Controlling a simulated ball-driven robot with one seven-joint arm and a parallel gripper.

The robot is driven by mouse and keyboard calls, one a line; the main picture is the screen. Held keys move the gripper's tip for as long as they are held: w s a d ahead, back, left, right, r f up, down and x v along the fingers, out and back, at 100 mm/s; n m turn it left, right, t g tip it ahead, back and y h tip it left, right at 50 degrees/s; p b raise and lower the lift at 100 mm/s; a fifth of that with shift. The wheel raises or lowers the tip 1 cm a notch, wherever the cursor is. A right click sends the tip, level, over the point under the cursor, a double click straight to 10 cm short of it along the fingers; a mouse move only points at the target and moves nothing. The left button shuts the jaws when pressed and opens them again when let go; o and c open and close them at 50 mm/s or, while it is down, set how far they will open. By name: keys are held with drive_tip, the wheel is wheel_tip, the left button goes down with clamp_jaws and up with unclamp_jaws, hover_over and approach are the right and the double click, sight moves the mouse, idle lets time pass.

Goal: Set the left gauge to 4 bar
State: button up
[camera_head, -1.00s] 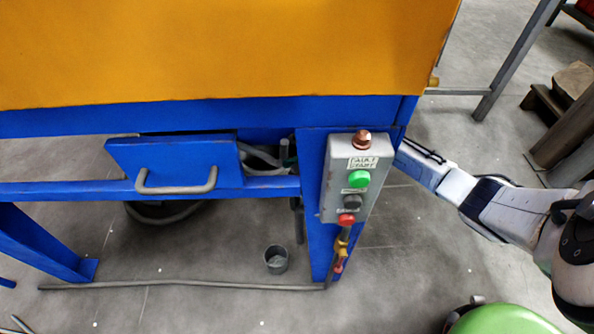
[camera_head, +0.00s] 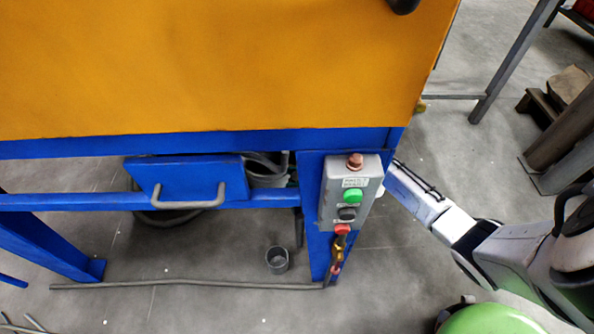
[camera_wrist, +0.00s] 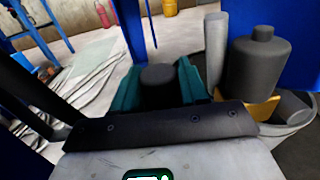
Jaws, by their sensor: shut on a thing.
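My gripper (camera_wrist: 158,88) shows in the wrist view, its two teal fingers on either side of a dark round knob (camera_wrist: 158,75). It is shut on this knob. A second dark part, shaped like a short bottle (camera_wrist: 258,68), stands to the right, apart from the fingers, by a yellow bracket. No gauge face or pointer can be made out, so the pressure reading cannot be told. In the head view my arm reaches in from the right behind the control box, and my gripper is hidden there.
The blue machine frame (camera_head: 312,240) carries a grey control box (camera_head: 349,195) with green, black and red buttons. An orange panel (camera_head: 200,65) is above. A blue drawer (camera_head: 190,180) hangs at left. A small grey cup (camera_head: 278,260) stands on the open floor.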

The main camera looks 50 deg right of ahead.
drive_tip(key=shift+m+t+h+p, duration=0.45)
drive_tip(key=shift+m+h, duration=0.15)
drive_tip(key=shift+h, duration=0.2)
drive_tip(key=o, duration=0.9)
drive_tip(key=shift+o, duration=0.2)
drive_tip(key=shift+f+b, duration=0.15)
drive_tip(key=shift+b, duration=0.2)
